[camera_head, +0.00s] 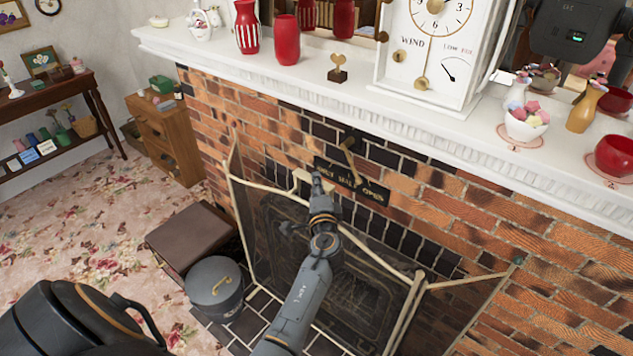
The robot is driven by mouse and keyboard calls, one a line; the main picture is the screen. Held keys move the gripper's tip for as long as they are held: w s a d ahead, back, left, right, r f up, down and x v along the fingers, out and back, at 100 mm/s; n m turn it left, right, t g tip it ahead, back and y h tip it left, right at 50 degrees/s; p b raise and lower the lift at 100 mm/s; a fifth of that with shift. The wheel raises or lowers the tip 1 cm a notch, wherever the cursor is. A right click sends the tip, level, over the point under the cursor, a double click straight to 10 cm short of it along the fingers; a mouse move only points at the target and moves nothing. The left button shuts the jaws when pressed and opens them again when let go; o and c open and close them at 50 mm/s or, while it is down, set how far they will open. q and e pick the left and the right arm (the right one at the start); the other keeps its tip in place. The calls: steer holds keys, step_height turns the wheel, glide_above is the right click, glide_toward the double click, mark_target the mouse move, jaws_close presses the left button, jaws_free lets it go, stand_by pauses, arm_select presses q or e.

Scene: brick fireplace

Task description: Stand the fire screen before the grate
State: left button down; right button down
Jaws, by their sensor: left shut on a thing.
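The fire screen (380,254) has a cream frame, dark see-through mesh and folding side panels. It is upright in front of the dark fireplace opening with the grate (372,296), which shows dimly through the mesh. My left gripper (319,188) is shut on the cream top part of the screen's middle panel, just below the dark lettered plaque. My forearm covers part of the mesh. The screen's lower right end runs out of the picture, so I cannot tell whether all its feet touch the floor.
The white mantel (440,132) overhangs, holding red vases (287,42), a clock (440,58) and bowls (527,122). Flowered carpet (60,220) is clear at left.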

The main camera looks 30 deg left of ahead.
step_height(320, 180, down, 17)
steer(key=b, duration=1.6)
stand_by(0.8)
steer(key=shift+a+f+b, duration=0.1)
steer(key=shift+f+b, duration=1.7)
steer(key=shift+b, duration=0.2)
stand_by(1.3)
